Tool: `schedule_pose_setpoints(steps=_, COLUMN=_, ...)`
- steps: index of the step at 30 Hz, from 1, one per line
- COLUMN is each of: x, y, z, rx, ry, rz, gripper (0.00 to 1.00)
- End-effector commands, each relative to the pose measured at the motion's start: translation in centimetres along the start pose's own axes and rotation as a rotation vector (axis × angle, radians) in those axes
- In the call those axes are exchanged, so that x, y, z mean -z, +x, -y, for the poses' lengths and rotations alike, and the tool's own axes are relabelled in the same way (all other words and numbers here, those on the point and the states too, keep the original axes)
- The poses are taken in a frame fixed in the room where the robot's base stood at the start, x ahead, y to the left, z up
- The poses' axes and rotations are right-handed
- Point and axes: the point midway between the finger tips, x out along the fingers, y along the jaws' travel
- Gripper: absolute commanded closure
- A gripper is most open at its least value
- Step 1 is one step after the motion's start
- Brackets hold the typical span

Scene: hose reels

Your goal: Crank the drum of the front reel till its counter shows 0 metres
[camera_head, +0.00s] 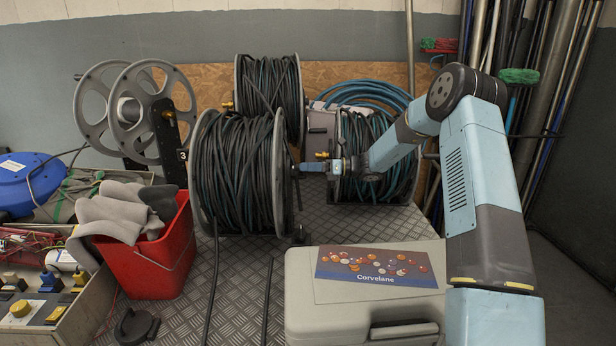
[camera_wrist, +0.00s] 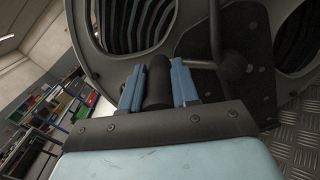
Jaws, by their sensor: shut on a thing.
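The front reel (camera_head: 238,170) stands on the chequer plate in the head view, its drum wound with dark hose between grey flanges. In the wrist view its flange (camera_wrist: 112,72) fills much of the picture, with hose showing through the openings. My gripper (camera_head: 304,168) reaches the reel's right side. In the wrist view my gripper (camera_wrist: 159,85) is shut on the black crank handle (camera_wrist: 158,82), with one blue finger on each side. A dark crank arm shows beside it. I cannot make out a counter or its reading in either view.
A grey case (camera_head: 300,300) with a Corvelane card sits at the front right, below my arm. A red bucket (camera_head: 150,262) with grey cloths stands left of the reel. Other hose reels (camera_head: 270,85) stand close behind. Two hose lengths trail forward over the plate.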

Motion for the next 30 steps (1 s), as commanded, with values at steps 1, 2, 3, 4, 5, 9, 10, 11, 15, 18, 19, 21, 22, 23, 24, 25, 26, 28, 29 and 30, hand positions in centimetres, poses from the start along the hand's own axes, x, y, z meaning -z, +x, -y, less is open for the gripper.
schedule_pose_setpoints(steps=1, x=-0.5, y=0.0, z=0.2, rx=0.001, ry=0.042, rz=0.001, gripper=1.00)
schedule_pose_setpoints(steps=2, x=-0.8, y=0.0, z=0.3, rx=0.001, ry=0.069, rz=0.001, gripper=1.00)
schedule_pose_setpoints(steps=3, x=-1.1, y=0.0, z=0.4, rx=0.001, ry=0.106, rz=0.001, gripper=1.00)
schedule_pose_setpoints(steps=4, x=-1.3, y=0.0, z=0.5, rx=0.001, ry=0.134, rz=0.000, gripper=1.00)
schedule_pose_setpoints(steps=5, x=-1.5, y=0.0, z=0.6, rx=0.001, ry=0.161, rz=0.000, gripper=1.00)
schedule_pose_setpoints(steps=9, x=-2.4, y=-0.1, z=1.1, rx=0.001, ry=0.278, rz=0.000, gripper=1.00)
schedule_pose_setpoints(steps=10, x=-2.6, y=-0.1, z=1.2, rx=0.001, ry=0.301, rz=0.000, gripper=1.00)
schedule_pose_setpoints(steps=11, x=-2.7, y=-0.1, z=1.2, rx=0.001, ry=0.323, rz=0.000, gripper=1.00)
schedule_pose_setpoints(steps=15, x=-3.3, y=-0.1, z=1.6, rx=0.002, ry=0.412, rz=0.000, gripper=1.00)
schedule_pose_setpoints(steps=18, x=-3.6, y=-0.1, z=1.8, rx=0.001, ry=0.414, rz=-0.001, gripper=1.00)
schedule_pose_setpoints(steps=19, x=-3.6, y=-0.1, z=1.9, rx=0.001, ry=0.413, rz=-0.001, gripper=1.00)
schedule_pose_setpoints(steps=21, x=-3.8, y=-0.1, z=2.0, rx=0.002, ry=0.413, rz=-0.001, gripper=1.00)
schedule_pose_setpoints(steps=22, x=-3.8, y=-0.1, z=2.0, rx=0.002, ry=0.412, rz=-0.001, gripper=1.00)
schedule_pose_setpoints(steps=23, x=-3.9, y=-0.1, z=2.0, rx=0.002, ry=0.413, rz=-0.001, gripper=1.00)
schedule_pose_setpoints(steps=24, x=-3.9, y=-0.1, z=2.1, rx=0.002, ry=0.413, rz=-0.001, gripper=1.00)
schedule_pose_setpoints(steps=25, x=-3.9, y=-0.1, z=2.1, rx=0.002, ry=0.413, rz=-0.001, gripper=1.00)
schedule_pose_setpoints(steps=26, x=-3.9, y=-0.1, z=2.1, rx=0.002, ry=0.413, rz=-0.001, gripper=1.00)
schedule_pose_setpoints(steps=28, x=-3.9, y=-0.1, z=2.2, rx=0.002, ry=0.413, rz=-0.001, gripper=1.00)
schedule_pose_setpoints(steps=29, x=-4.0, y=-0.1, z=2.2, rx=0.002, ry=0.413, rz=-0.001, gripper=1.00)
schedule_pose_setpoints(steps=30, x=-4.0, y=-0.1, z=2.2, rx=0.003, ry=0.413, rz=-0.001, gripper=1.00)
